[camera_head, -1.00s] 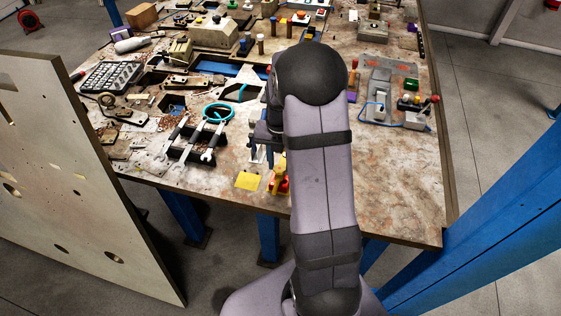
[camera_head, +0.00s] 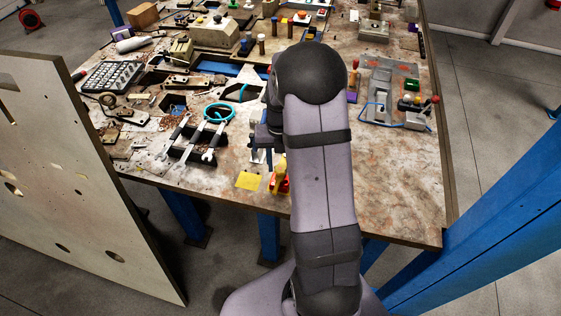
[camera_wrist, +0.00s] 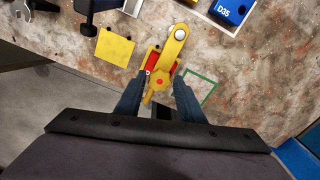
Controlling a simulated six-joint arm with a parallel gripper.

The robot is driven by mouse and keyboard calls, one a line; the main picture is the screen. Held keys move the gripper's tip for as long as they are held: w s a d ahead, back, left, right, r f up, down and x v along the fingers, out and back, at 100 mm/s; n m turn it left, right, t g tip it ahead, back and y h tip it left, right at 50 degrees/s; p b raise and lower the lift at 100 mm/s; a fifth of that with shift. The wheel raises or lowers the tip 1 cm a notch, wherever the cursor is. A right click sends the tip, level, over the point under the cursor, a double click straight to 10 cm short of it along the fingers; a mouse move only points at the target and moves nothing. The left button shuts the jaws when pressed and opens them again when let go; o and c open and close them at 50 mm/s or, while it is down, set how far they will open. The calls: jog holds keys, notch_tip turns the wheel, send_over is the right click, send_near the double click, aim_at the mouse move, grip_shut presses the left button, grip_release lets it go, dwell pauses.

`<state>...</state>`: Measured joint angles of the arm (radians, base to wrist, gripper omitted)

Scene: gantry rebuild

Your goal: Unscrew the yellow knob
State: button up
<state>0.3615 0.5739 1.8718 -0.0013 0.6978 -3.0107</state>
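The yellow knob (camera_wrist: 161,82) is in the middle of the wrist view, with a long yellow arm reaching up from it and a short yellow end below. It sits on a red base (camera_wrist: 152,62). In the head view the yellow part (camera_head: 280,171) shows near the table's front edge, partly behind my arm. My gripper (camera_wrist: 157,88) has its two blue-grey fingers apart, one on each side of the knob's lower part. I see no clear contact. Most of my gripper is hidden behind my arm in the head view.
A yellow square (camera_wrist: 115,46) lies left of the knob, and a green outlined square (camera_wrist: 198,88) to the right. A blue block marked D35 (camera_wrist: 232,10) stands at the upper right. Wrenches on a dark holder (camera_head: 196,146) lie further left on the table (camera_head: 402,200).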

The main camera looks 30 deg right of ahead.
aim_at(280, 167)
jog(key=shift+o, duration=0.4)
jog(key=shift+w+r, duration=0.1)
jog(key=shift+r, duration=0.35)
jog(key=shift+r+b, duration=1.15)
jog(key=shift+r, duration=2.05)
